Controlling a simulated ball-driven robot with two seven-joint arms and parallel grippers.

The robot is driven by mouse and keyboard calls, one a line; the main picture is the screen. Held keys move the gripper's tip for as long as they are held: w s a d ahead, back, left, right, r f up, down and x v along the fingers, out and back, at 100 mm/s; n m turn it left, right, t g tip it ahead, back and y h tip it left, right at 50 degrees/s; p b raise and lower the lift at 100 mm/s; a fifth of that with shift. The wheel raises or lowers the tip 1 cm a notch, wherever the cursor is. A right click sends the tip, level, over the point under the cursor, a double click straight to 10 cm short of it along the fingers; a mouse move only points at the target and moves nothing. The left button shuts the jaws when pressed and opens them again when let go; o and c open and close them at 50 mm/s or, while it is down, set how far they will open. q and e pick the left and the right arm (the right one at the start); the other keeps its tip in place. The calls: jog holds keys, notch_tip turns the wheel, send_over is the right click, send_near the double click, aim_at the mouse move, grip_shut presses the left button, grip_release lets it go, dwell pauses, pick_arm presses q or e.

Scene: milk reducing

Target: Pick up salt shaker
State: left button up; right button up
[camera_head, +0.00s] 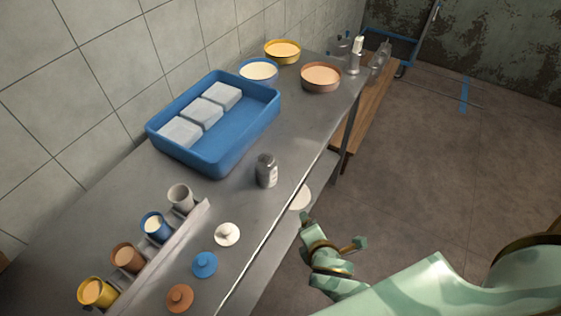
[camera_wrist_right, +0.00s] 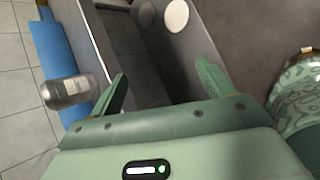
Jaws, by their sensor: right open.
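The salt shaker (camera_head: 266,170) is a small clear jar with a grey cap. It stands upright on the metal counter (camera_head: 240,205), in front of the blue tray. In the right wrist view the salt shaker (camera_wrist_right: 68,91) shows at the left, outside the fingers and apart from them. My right gripper (camera_head: 335,232) is beyond the counter's front edge, to the right of the salt shaker in the head view. Its fingers are spread and empty, as the right wrist view (camera_wrist_right: 163,85) also shows. My left gripper is not in view.
A blue tray (camera_head: 245,125) with white blocks stands behind the salt shaker. Several cups fill a rack (camera_head: 165,245) at the lower left. Lids, such as a blue lid (camera_head: 204,264), lie near the front edge. Bowls (camera_head: 321,77) stand at the far end. Counter around the shaker is clear.

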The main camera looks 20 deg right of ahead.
aim_at(266, 168)
jog(key=w+a+r+n+t+y+p, duration=0.1)
jog(key=w+a+r+n+t, duration=0.25)
jog(key=r+n, duration=0.35)
jog(key=w+a+r+n+t+p, duration=0.1)
jog(key=w+a+r+n+t, duration=0.1)
jog(key=a+r+n, duration=0.35)
jog(key=w, duration=0.3)
jog(key=w+d+f+n+b, duration=0.1)
jog(key=w, duration=0.2)
jog(key=w+d+n+b, duration=0.1)
jog(key=w, duration=0.2)
jog(key=shift+w+d+f, duration=0.2)
jog(key=shift+w+f, duration=0.1)
jog(key=shift+f, duration=0.1)
jog(key=b+x, duration=0.2)
jog(key=x, duration=0.3)
jog(key=shift+d+f, duration=0.15)
jog(key=shift+w, duration=0.45)
jog(key=shift+s, duration=0.1)
jog(key=shift+c, duration=0.6)
jog(key=c, duration=1.1)
